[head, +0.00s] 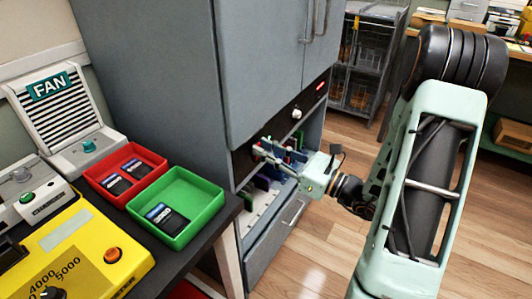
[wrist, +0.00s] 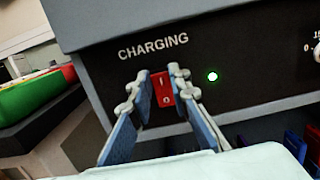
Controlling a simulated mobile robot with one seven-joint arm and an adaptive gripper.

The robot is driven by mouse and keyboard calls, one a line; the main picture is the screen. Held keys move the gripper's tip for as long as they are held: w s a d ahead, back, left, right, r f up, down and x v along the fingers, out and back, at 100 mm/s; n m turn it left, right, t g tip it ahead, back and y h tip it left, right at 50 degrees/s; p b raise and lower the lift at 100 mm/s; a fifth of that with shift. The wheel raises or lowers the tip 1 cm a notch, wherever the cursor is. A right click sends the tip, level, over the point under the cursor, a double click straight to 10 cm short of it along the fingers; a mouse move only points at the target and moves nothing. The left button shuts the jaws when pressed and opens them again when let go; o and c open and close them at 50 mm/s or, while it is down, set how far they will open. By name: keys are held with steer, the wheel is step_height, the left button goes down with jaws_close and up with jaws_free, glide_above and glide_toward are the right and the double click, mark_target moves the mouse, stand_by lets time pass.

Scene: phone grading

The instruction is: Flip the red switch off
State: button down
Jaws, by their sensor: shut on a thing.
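The red switch (wrist: 163,89) is a small rocker on the dark panel under the white word CHARGING in the wrist view. A green light (wrist: 213,76) glows to its right. My gripper (wrist: 159,80) is at the panel with one finger on each side of the switch, closed in on its left and right edges. In the head view my gripper (head: 262,149) reaches the panel of the grey cabinet (head: 255,75), and the fingers hide the switch there. The switch's exact tilt is hard to tell.
A green tray (head: 211,200) and a red tray (head: 94,175) with dark phones stand on the table at left, beside the yellow device (head: 70,243). A knob (head: 297,113) is right of the switch. Slots with coloured items lie below the panel.

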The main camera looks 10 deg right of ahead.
steer(key=shift+s+f+t+y+b, duration=0.1)
steer(key=shift+f+t+y+b, duration=0.15)
steer(key=shift+t+y+b, duration=0.5)
steer(key=c, duration=1.8)
jaws_free()
steer(key=shift+d, duration=0.1)
steer(key=v, duration=1.2)
